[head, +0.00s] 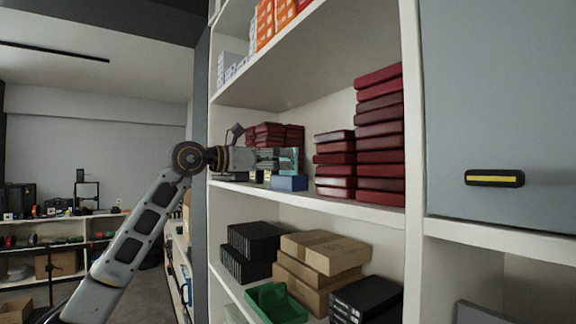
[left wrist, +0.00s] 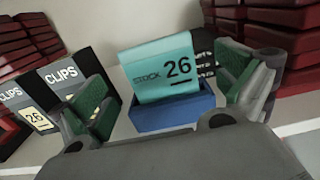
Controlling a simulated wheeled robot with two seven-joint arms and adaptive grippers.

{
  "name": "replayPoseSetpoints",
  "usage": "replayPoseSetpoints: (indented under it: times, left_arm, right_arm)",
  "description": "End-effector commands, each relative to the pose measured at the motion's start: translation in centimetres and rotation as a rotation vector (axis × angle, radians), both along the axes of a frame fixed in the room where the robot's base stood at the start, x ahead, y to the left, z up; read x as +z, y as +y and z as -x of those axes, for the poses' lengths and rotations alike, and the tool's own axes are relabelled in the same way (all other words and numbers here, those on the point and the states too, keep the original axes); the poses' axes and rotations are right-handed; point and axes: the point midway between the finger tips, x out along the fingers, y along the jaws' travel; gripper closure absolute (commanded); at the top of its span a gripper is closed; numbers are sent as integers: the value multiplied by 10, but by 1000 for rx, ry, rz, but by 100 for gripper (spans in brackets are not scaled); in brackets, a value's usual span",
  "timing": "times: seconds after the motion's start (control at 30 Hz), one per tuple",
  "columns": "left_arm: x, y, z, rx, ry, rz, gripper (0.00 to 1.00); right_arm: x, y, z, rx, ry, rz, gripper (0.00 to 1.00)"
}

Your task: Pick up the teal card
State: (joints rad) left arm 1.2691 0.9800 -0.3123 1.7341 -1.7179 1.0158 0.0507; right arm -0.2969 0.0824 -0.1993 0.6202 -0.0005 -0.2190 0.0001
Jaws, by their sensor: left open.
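The teal card (left wrist: 160,68), printed "STOCK 26", stands upright in a blue holder (left wrist: 172,113) on the shelf. In the head view the teal card (head: 290,158) is partly covered by my gripper, above the blue holder (head: 289,183). My left gripper (left wrist: 166,85) is open, with a green-padded finger on either side of the card and clear gaps between. In the head view my left gripper (head: 272,159) reaches in from the left at the middle shelf. My right gripper is in neither view.
Black boxes labelled "CLIPS" (left wrist: 60,75) stand left of the card. Dark red boxes are stacked behind the gripper (head: 268,134) and to the right (head: 380,140). Cartons (head: 322,252) and a green tray (head: 275,303) are on the shelf below.

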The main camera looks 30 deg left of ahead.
Motion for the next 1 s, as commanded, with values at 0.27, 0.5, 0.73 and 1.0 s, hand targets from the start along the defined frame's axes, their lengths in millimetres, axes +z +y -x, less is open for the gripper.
replayPoseSetpoints:
  times: [0.27, 0.5, 0.73, 1.0]
  left_arm:
    - [3, -14, -24, -2, 1, 1, 0]
    - [2, -19, -32, 0, -1, -1, 0]
    - [2, -18, -32, 0, -1, -1, 0]
    - [2, -18, -32, 0, -1, -1, 14]
  right_arm:
    - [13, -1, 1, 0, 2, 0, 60]
    - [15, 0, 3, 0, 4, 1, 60]
    - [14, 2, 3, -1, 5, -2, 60]
    - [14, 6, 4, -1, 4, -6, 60]
